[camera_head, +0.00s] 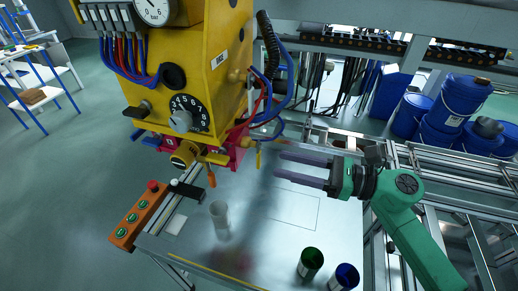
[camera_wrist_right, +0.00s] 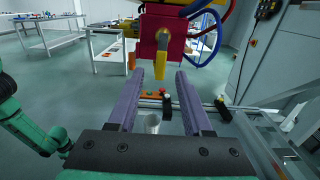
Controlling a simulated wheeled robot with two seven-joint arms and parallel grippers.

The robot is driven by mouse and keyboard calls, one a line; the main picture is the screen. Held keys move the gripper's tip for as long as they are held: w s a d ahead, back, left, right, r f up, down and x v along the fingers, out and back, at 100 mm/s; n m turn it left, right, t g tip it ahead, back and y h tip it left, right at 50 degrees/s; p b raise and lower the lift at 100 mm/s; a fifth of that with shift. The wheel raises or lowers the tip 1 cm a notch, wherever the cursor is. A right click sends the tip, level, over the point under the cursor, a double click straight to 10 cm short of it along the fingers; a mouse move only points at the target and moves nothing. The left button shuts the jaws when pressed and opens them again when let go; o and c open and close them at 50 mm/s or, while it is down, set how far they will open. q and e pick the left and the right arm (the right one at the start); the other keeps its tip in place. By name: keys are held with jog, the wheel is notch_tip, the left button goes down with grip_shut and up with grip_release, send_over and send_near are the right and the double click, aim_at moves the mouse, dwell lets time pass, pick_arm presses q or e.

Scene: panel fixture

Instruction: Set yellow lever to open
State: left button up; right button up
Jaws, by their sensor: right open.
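The yellow lever (camera_head: 258,155) hangs roughly straight down on the right side of the red block (camera_head: 228,152) under the yellow panel box. In the right wrist view the yellow lever (camera_wrist_right: 162,50) shows in front of the red block (camera_wrist_right: 160,30), just above and between my fingertips. My right gripper (camera_head: 276,165) is open and empty, its purple fingers pointing left toward the lever with a small gap in the picture. It also shows in the right wrist view (camera_wrist_right: 160,73). I cannot tell if a fingertip touches the lever. My left gripper is not in view.
The yellow box (camera_head: 205,60) carries a dial, gauge and hoses. Below stand a clear cup (camera_head: 220,215), a green can (camera_head: 310,262), a blue can (camera_head: 344,277) and an orange button box (camera_head: 140,215). Blue drums (camera_head: 455,100) stand at the right. Blue hoses hang near the lever.

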aim_at(259, 167)
jog(key=p+x, duration=0.2)
jog(key=x, duration=0.5)
jog(key=shift+d+f, duration=0.1)
grip_shut()
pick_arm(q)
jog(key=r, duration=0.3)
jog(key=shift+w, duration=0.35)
